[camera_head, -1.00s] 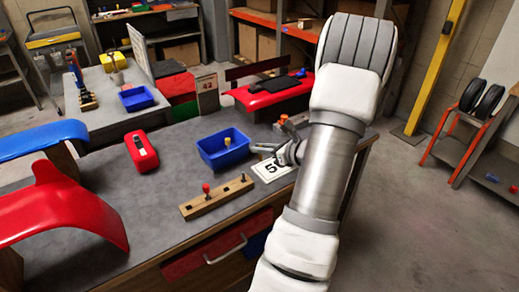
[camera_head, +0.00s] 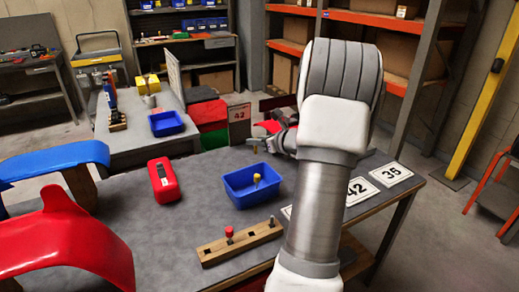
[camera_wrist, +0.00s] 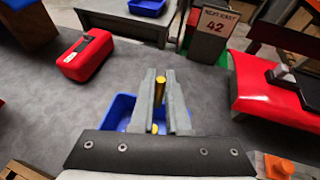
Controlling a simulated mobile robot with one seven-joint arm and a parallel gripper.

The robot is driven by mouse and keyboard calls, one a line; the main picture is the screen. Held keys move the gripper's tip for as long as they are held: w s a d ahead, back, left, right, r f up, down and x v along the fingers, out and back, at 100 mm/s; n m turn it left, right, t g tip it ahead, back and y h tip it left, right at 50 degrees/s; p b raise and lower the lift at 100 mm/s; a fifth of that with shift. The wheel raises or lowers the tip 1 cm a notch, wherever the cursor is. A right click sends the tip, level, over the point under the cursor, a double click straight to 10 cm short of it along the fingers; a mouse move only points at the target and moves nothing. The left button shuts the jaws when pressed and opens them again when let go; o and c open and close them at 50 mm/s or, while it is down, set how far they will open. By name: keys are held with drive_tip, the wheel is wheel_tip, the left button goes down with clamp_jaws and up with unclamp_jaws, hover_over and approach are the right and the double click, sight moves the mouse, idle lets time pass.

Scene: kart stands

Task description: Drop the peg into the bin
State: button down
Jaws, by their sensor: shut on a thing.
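My gripper (camera_head: 270,141) is raised in the head view, just above the blue bin's back right edge in the picture. In the wrist view my gripper (camera_wrist: 163,85) is shut on a gold peg (camera_wrist: 160,91), held upright between the two grey fingers. A yellow peg (camera_head: 256,179) shows inside the bin. A small yellow part (camera_wrist: 155,128) shows low between the fingers.
A wooden block (camera_head: 246,239) with a red-topped peg (camera_head: 229,232) lies in front of the bin. A red case (camera_head: 163,180) is left of it. Number cards (camera_head: 390,174) lie right of my arm. A 42 sign (camera_head: 239,125) stands behind. Bare bench lies between case and bin.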

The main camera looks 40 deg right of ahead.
drive_tip(key=shift+f+b, duration=2.15)
drive_tip(key=shift+f, duration=0.8)
drive_tip(key=c, duration=0.8)
unclamp_jaws()
drive_tip(key=p+v, duration=0.2)
drive_tip(key=v, duration=1.5)
drive_tip(key=shift+s, duration=0.25)
